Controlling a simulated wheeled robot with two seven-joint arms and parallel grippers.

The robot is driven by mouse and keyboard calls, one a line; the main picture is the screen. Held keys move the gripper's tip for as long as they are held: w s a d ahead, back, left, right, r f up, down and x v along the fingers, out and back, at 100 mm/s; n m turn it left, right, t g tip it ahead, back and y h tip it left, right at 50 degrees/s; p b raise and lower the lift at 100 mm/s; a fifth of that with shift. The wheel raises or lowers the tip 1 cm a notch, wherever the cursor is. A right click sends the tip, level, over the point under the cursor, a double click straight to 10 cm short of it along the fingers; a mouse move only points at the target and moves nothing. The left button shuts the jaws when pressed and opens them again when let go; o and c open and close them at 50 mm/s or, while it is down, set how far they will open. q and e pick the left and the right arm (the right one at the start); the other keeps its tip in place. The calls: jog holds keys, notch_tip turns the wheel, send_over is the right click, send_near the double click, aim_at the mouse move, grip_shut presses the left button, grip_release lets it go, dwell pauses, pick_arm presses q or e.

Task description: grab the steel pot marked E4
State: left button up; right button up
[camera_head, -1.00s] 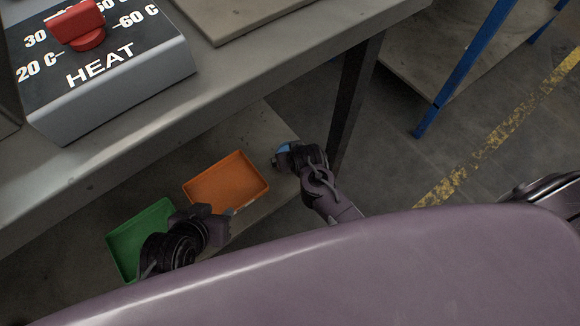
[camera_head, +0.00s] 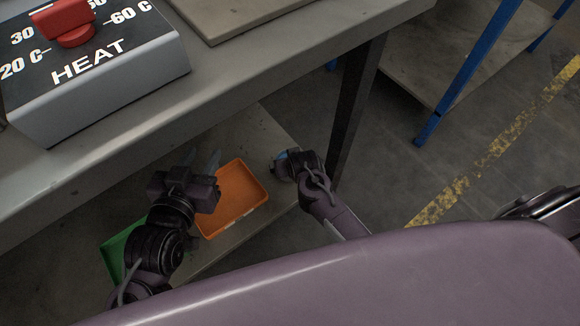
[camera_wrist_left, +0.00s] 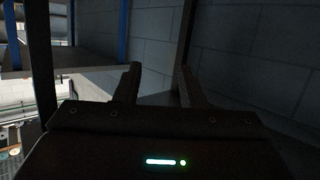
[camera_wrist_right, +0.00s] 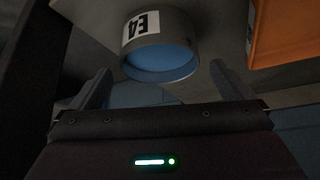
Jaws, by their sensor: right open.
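The steel pot marked E4 (camera_wrist_right: 160,48) shows in the right wrist view. It is a grey cylinder with a white E4 label and a blue inside. My right gripper (camera_wrist_right: 160,85) is open, its fingers to either side below the pot's rim in the picture, with nothing held. In the head view my right gripper (camera_head: 279,165) is beside the lower shelf; a small blue patch shows there, and the pot is otherwise hidden. My left gripper (camera_head: 203,160) is open and empty, left of the orange tray; its spread fingers (camera_wrist_left: 157,85) show in the left wrist view.
An orange tray (camera_head: 255,173) and a green tray (camera_head: 112,252), partly covered by my left arm, lie on the lower shelf (camera_head: 262,130). The table edge (camera_head: 250,75) overhangs them, with a dark leg (camera_head: 355,105) near my right gripper. A HEAT control box (camera_head: 120,75) is on top.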

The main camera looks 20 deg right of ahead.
jog(key=shift+b+x, duration=0.55)
jog(key=shift+x, duration=0.5)
jog(key=shift+b+x, duration=0.6)
jog(key=shift+x, duration=0.55)
pick_arm(q)
notch_tip(320, 180, up, 19)
jog(key=a+t+h, duration=0.1)
jog(key=t+h, duration=0.2)
jog(key=t, duration=0.6)
jog(key=shift+a+f+h, duration=0.15)
jog(key=shift+a+h, duration=0.1)
jog(key=shift+h, duration=0.05)
pick_arm(e)
jog(key=shift+c, duration=0.3)
jog(key=c, duration=1.2)
jog(key=shift+r, duration=0.1)
jog(key=shift+c, duration=0.3)
jog(key=shift+r, duration=0.1)
